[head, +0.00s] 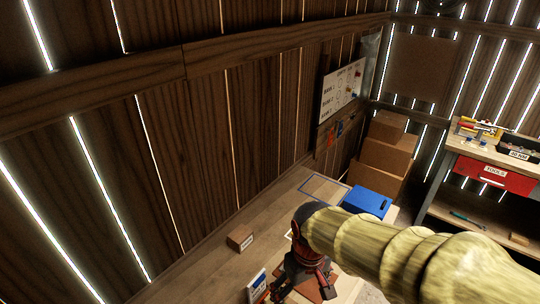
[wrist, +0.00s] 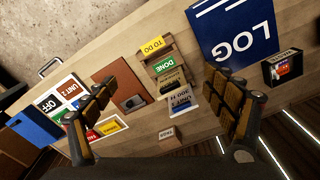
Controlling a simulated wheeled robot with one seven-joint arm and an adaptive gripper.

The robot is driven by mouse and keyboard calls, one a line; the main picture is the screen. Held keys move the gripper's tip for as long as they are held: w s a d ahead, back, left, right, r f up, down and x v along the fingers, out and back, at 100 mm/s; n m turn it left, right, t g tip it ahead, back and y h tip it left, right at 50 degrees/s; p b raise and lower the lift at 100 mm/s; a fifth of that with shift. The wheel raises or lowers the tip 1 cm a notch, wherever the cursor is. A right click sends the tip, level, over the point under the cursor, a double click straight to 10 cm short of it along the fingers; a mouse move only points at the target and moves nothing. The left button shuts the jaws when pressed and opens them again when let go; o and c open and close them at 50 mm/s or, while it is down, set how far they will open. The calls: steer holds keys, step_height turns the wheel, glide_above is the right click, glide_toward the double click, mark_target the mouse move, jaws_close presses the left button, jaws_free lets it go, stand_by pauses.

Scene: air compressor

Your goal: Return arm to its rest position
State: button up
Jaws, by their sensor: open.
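My arm enters the head view from the lower right in a pale yellow sleeve. My gripper (head: 297,272) hangs over the wooden workbench (head: 232,268), hiding part of it. In the wrist view my gripper (wrist: 158,82) has its two fingers wide apart, with nothing held between them. Below and beyond the fingers lie a tray with TO DO and DONE labels (wrist: 160,62), a brown board with a dark object (wrist: 118,82), and a blue LOG sheet (wrist: 236,32). All look apart from the fingers.
A small brown box (head: 240,237) sits on the bench near the plank wall. A blue item (head: 367,201) and stacked cardboard boxes (head: 385,155) stand at the far end. A tool bench with a red drawer (head: 492,174) is at right. The space above the left bench is clear.

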steer(key=s+d+r+m+t+b, duration=0.2)
steer(key=s+d+r+m+t, duration=0.3)
steer(key=s+d+r, duration=0.3)
steer(key=d+r, duration=0.2)
steer(key=d, duration=0.1)
steer(key=shift+s+r, duration=0.2)
steer(key=shift+s, duration=0.05)
steer(key=shift+d, duration=0.1)
stand_by(1.4)
